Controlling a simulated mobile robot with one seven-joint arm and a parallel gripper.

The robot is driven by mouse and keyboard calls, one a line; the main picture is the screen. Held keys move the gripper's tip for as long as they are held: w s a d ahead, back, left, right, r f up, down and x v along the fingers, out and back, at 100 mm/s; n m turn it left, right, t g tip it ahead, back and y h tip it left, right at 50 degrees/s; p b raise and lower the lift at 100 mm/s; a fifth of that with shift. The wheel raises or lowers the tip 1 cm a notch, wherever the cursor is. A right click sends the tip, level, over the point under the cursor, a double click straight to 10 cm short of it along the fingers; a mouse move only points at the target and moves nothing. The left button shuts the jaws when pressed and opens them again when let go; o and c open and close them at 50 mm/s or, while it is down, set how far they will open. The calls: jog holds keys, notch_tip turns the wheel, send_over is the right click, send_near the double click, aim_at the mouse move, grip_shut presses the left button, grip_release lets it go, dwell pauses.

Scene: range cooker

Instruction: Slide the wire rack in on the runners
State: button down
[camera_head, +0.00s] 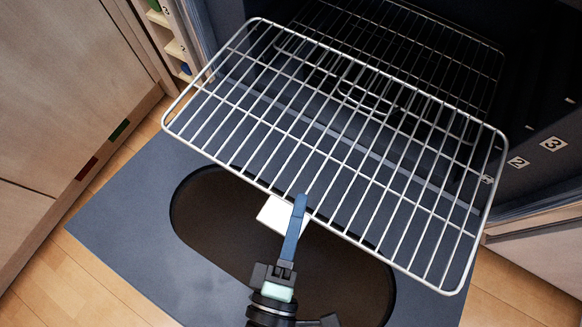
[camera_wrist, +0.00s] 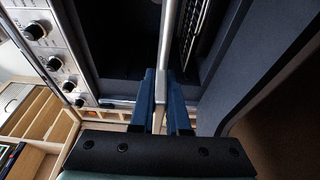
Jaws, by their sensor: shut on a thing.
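The wire rack (camera_head: 335,150) is a pale metal grid with rounded corners. In the head view its front part sticks out over the opened door, and its far side lies toward the dark oven cavity (camera_head: 535,75). My gripper (camera_head: 299,205) is shut on the middle of the rack's front edge, at a white tab (camera_head: 275,213). In the wrist view the blue fingers (camera_wrist: 163,90) close on the tab, with a rack bar running away beyond them. Number labels 2 (camera_head: 518,162) and 3 (camera_head: 553,144) mark the right cavity wall. Whether the rack's sides touch any runner cannot be told.
A second, darker wire grid (camera_head: 440,38) shows deeper in the cavity. The lowered door (camera_head: 130,215) has a dark oval window. Wooden cabinets (camera_head: 60,90) stand at the left. Control knobs (camera_wrist: 37,32) show in the wrist view. Wooden floor lies around the door.

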aim_at(374, 87)
jog(key=shift+w+d+r, duration=0.2)
jog(key=shift+w+d, duration=0.4)
jog(key=shift+w, duration=0.25)
jog(key=shift+w+d+r, duration=0.1)
jog(key=shift+w+d, duration=0.85)
jog(key=shift+w, duration=0.45)
jog(key=shift+w+d+f, duration=0.1)
jog(key=shift+w+d, duration=0.8)
jog(key=shift+w, duration=0.5)
jog(key=shift+w+d+r, duration=0.1)
jog(key=shift+w+d, duration=0.85)
jog(key=shift+w, duration=0.45)
jog(key=shift+w+d+p, duration=0.85)
jog(key=shift+w+d, duration=0.5)
jog(key=shift+w, duration=0.65)
jog(key=shift+w+d+p, duration=0.9)
jog(key=shift+w+d, duration=0.45)
jog(key=shift+w, duration=0.65)
jog(key=shift+w+d+p, duration=0.85)
jog(key=shift+w+d, duration=0.5)
jog(key=shift+w, duration=0.65)
jog(key=shift+f+b, duration=1)
jog(key=shift+b, duration=0.05)
